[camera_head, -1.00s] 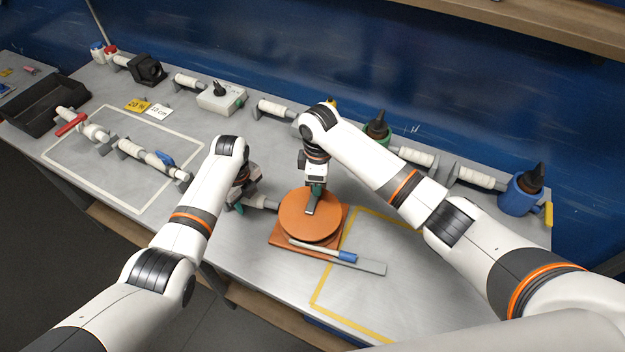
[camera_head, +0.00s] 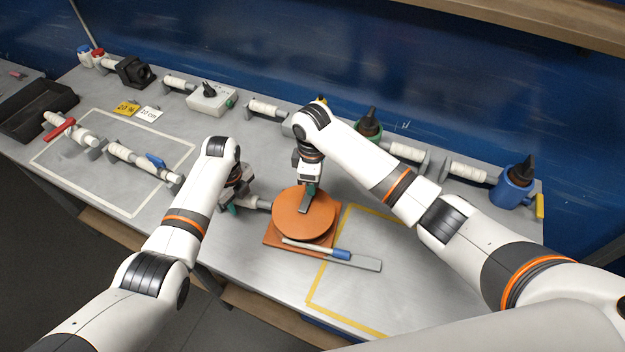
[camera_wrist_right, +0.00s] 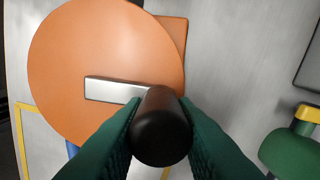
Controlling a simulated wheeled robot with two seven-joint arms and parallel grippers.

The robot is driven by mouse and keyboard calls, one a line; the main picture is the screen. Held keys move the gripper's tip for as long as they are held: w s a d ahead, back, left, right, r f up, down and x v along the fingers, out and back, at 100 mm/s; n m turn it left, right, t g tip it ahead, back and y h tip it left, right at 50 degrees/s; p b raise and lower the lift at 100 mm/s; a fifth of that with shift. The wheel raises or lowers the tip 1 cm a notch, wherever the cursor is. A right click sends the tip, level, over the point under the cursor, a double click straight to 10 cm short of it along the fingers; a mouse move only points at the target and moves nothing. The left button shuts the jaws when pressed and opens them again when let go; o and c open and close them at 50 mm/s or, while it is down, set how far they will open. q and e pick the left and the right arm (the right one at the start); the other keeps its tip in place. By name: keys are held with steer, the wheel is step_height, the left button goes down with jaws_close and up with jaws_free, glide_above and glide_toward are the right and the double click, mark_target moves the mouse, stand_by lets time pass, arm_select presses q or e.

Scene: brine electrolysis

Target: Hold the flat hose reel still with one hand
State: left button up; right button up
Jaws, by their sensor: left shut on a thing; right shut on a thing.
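The flat hose reel (camera_head: 300,222) is an orange disc on an orange square base (camera_head: 273,240), lying on the grey bench. It also shows in the right wrist view (camera_wrist_right: 95,50). My right gripper (camera_head: 308,192) is above the disc. In the right wrist view, its green fingers (camera_wrist_right: 160,140) are shut around a black knob (camera_wrist_right: 162,128) at the end of a metal crank bar (camera_wrist_right: 108,90) on the disc. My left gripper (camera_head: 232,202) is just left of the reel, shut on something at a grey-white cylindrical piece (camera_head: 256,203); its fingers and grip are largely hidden.
Several wrapped tubes, a grey box (camera_head: 212,98) and a blue container (camera_head: 515,188) line the back. The yellow-taped area (camera_head: 370,290) is mostly clear.

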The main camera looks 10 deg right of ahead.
steer(key=shift+w+d+r, duration=0.1)
steer(key=shift+d, duration=0.05)
stand_by(0.3)
steer(key=o, duration=0.8)
steer(key=shift+o, duration=0.9)
step_height(320, 180, up, 12)
